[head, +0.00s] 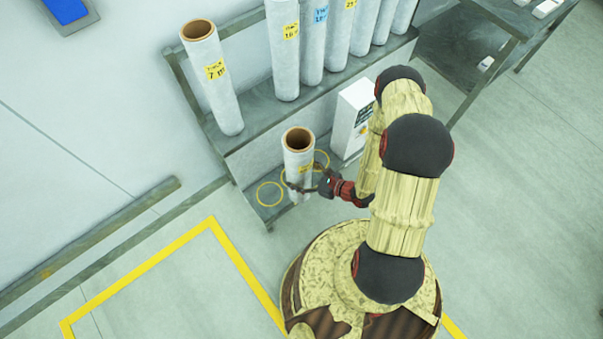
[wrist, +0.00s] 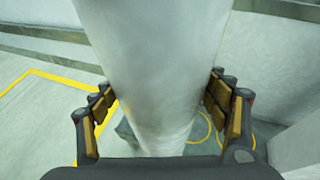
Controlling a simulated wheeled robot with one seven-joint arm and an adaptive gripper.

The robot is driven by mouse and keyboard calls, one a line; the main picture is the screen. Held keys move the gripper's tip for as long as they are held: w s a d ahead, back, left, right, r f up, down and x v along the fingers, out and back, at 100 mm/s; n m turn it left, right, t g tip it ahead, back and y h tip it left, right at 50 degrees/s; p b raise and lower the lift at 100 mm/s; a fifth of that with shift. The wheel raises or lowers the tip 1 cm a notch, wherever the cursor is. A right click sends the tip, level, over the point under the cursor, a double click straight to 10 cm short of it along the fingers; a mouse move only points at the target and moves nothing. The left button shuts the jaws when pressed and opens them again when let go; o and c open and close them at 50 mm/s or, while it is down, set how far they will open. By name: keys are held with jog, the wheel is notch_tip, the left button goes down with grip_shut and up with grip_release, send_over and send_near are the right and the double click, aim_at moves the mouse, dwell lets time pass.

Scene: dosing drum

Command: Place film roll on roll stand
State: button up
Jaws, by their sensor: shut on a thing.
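A white film roll (head: 299,158) with a brown core stands about upright in my gripper (head: 309,187). In the wrist view the pale roll (wrist: 155,60) fills the middle, with the gripper's fingers (wrist: 165,108) shut on its left and right sides. The roll stand (head: 258,115) is a grey metal rack with an upper shelf and a lower shelf (head: 253,189) marked with yellow circles (head: 269,194). The held roll is over the lower shelf, beside the circles. Its bottom end is partly hidden, so I cannot tell whether it touches the shelf.
Several tall labelled rolls (head: 283,50) stand on the upper shelf, one (head: 212,85) apart at its left end. A white box (head: 352,118) stands right of the held roll on the lower level. A yellow floor line (head: 140,270) marks the open floor at left.

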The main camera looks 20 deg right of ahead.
jog(key=w+d+f+b, duration=0.2)
jog(key=w+f+b, duration=0.6)
jog(key=w+f, duration=0.4)
jog(key=shift+w+f+n, duration=0.15)
jog(key=shift+w+n, duration=0.15)
jog(key=shift+w, duration=0.9)
jog(key=shift+f, duration=0.1)
jog(key=o, duration=2)
jog(key=shift+s+f+g, duration=0.1)
jog(key=shift+g, duration=0.2)
jog(key=shift+o, duration=0.5)
